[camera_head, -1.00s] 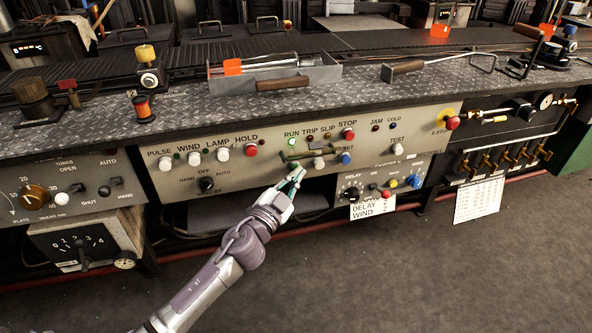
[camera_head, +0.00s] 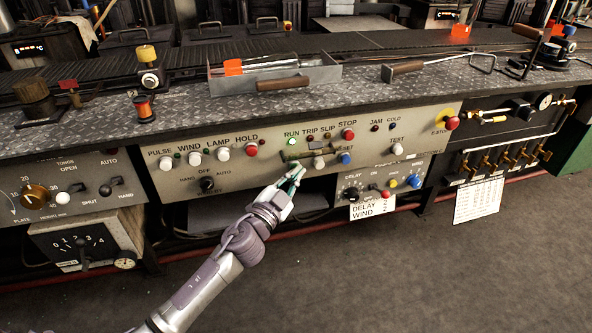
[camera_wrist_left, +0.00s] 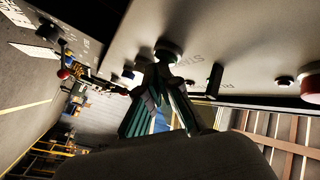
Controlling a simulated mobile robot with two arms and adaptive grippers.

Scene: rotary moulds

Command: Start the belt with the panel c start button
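The grey control panel (camera_head: 265,173) with RUN, TRIP, SLIP and STOP labels runs along the bench front. Its green RUN lamp (camera_head: 291,141) is lit. My left gripper (camera_head: 299,172) is at the lower middle of this panel, its green-padded fingers together and empty. In the left wrist view, my fingertips (camera_wrist_left: 158,72) are close to a dark round button (camera_wrist_left: 168,52) beside partly readable "STA" lettering; I cannot tell whether they touch. In the head view the fingers largely cover that button. My right gripper is not in view.
A brass-coloured bar (camera_head: 310,152) sits just above my fingertips. A white button (camera_head: 319,163), a blue button (camera_head: 345,158) and the red STOP button (camera_head: 347,134) are nearby. A lower panel (camera_head: 376,187) stands to the right. The floor in front is clear.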

